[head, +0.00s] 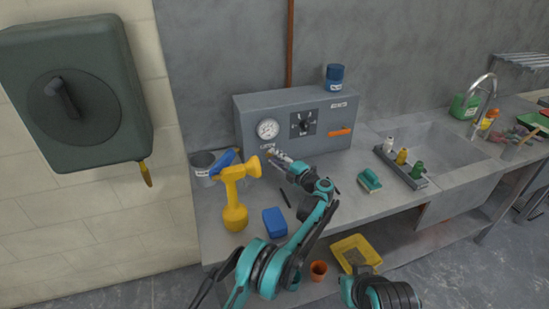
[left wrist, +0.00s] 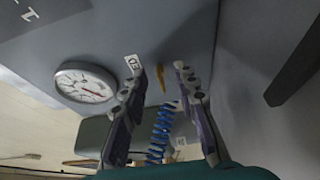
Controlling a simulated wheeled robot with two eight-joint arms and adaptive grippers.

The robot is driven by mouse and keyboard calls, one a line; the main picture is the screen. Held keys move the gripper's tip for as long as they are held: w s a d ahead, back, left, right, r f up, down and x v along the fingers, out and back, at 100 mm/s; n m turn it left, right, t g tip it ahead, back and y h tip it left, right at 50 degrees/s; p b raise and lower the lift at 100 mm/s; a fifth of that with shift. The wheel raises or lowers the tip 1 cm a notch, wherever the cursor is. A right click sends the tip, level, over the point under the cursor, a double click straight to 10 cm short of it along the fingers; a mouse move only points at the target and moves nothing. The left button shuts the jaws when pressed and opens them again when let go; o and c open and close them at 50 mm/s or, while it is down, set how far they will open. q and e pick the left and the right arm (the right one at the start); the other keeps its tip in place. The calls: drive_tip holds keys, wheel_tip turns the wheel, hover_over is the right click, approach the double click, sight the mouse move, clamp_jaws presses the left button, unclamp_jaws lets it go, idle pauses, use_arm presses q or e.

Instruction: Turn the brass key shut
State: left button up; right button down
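The brass key (left wrist: 162,78) sticks out from the grey control box's face, beside a small white label, in the left wrist view. In the head view the key is small and mostly hidden by my left gripper (head: 279,160), which is at the lower left of the control box (head: 345,112). In the left wrist view my left gripper (left wrist: 161,77) has its two fingers spread, one on each side of the key, with gaps on both sides. The fingers do not appear to touch it. My right gripper is not visible.
A yellow sprayer-like object (head: 235,205) stands close left of my left gripper, by a grey bucket (head: 203,168). A blue block (head: 275,222) and a teal brush (head: 369,180) lie on the bench. A gauge (head: 268,129) and dial (head: 303,124) are on the box.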

use_arm(q)
drive_tip(key=v, duration=1.1)
drive_tip(key=shift+s+d, duration=0.1)
drive_tip(key=shift+s, duration=0.1)
drive_tip(key=w+a+r+m+t+h, duration=0.2)
drive_tip(key=r+m+t+h, duration=0.15)
drive_tip(key=r, duration=0.65)
drive_tip(key=w+a+r+m+t+h, duration=0.1)
drive_tip(key=a+r+m+t+h, duration=0.2)
drive_tip(key=r, duration=0.8)
drive_tip(key=s+a+r+m+h, duration=0.2)
drive_tip(key=s+r+m+h, duration=0.6)
drive_tip(key=m, duration=0.4)
drive_tip(key=s+a+f+m+g+y, duration=0.1)
drive_tip(key=s+a+f+g, duration=0.3)
drive_tip(key=s+f, duration=0.5)
drive_tip(key=s+a+f+m+g, duration=0.4)
drive_tip(key=s+a+f, duration=0.4)
drive_tip(key=s, duration=0.8)
drive_tip(key=s+a+f+m+g+y, duration=0.1)
drive_tip(key=s+a+f+m+g, duration=0.1)
drive_tip(key=s+a+f+g, duration=0.3)
drive_tip(key=s+a+f, duration=0.3)
drive_tip(key=s+f, duration=0.1)
drive_tip(key=s, duration=0.3)
drive_tip(key=shift+s+f+y, duration=0.35)
